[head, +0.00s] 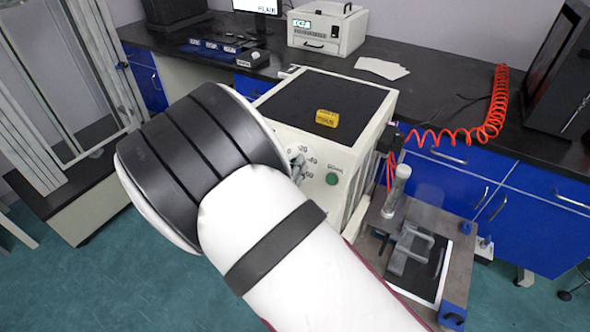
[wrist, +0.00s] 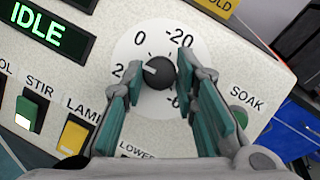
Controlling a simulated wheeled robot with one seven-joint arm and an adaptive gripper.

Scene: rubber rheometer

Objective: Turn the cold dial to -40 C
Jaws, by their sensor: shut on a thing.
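The cold dial (wrist: 161,72) is a round black knob on a white disc with numbers, in the wrist view. Its white pointer mark points left, between the 0 and a partly covered number starting with 2. The -20 shows at upper right; the right finger hides the -40 mark and part of the -60. My gripper (wrist: 160,65) has its two teal-padded fingers on either side of the knob, shut on it. In the head view, my arm hides the knob, and a bit of my gripper (head: 298,164) shows by the dial numbers.
The panel carries a green IDLE display (wrist: 40,32), STIR switch (wrist: 27,112), yellow LAMP switch (wrist: 73,136) and green SOAK button (wrist: 239,118). A yellow block (head: 327,118) sits on the machine's top. A red coiled hose (head: 490,110) and clamp stand (head: 396,192) are at right.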

